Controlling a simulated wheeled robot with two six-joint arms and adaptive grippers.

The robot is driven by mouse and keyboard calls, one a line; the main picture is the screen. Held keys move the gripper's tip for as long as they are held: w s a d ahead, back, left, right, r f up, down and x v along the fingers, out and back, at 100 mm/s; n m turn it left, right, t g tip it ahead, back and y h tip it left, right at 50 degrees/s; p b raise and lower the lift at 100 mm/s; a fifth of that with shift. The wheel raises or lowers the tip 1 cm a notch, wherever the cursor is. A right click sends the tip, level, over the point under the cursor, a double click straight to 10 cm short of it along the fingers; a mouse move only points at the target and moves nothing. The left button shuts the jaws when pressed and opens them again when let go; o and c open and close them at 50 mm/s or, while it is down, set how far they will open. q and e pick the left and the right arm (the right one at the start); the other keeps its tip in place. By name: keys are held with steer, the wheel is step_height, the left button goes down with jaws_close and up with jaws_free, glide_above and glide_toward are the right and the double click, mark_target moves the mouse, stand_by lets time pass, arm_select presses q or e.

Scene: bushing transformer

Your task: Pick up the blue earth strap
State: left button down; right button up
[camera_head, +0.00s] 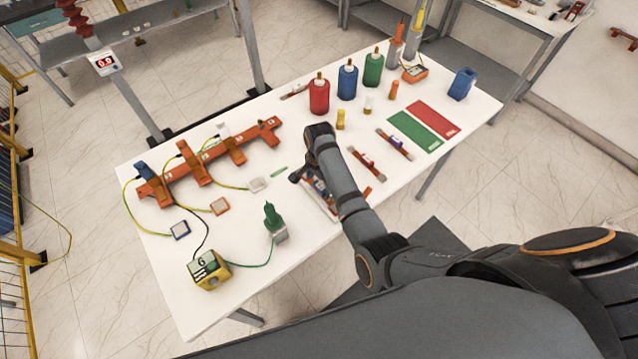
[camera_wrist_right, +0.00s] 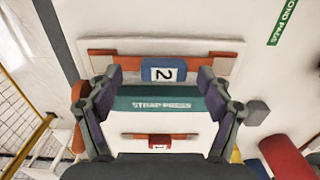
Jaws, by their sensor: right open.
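A flat copper-coloured strip with a blue block (camera_wrist_right: 164,71) marked 2 lies on a white plate beside a green bar lettered STRAP PRESS (camera_wrist_right: 152,104) in the right wrist view. My right gripper (camera_wrist_right: 162,84) is open over it, one finger on each side of the blue block; I cannot tell whether they touch the strip. In the head view the blue block (camera_head: 319,185) is partly hidden by my right arm. A blue clamp (camera_head: 145,170) with a yellow lead sits at the near left end of an orange bar. My left gripper is not in view.
The orange bar (camera_head: 160,188), a yellow box (camera_head: 208,272) and a green-topped post (camera_head: 273,220) stand to the left. Red, blue and green bottles (camera_head: 347,80) stand behind.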

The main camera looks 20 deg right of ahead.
steer(key=shift+w+d+f, duration=0.25)
steer(key=shift+w+f, duration=0.15)
steer(key=shift+f, duration=0.2)
steer(key=shift+w+d+f, duration=0.2)
steer(key=shift+w+f, duration=0.15)
steer(key=shift+f, duration=0.25)
steer(key=shift+s+a+r, duration=0.25)
steer(key=shift+s, duration=0.1)
steer(key=shift+c, duration=1.2)
steer(key=shift+s+a+r, duration=0.1)
steer(key=shift+s+r, duration=0.05)
steer(key=shift+s, duration=0.1)
steer(key=c, duration=0.5)
steer(key=shift+c, duration=1.1)
steer(key=shift+w, duration=0.1)
steer(key=shift+c, duration=1.9)
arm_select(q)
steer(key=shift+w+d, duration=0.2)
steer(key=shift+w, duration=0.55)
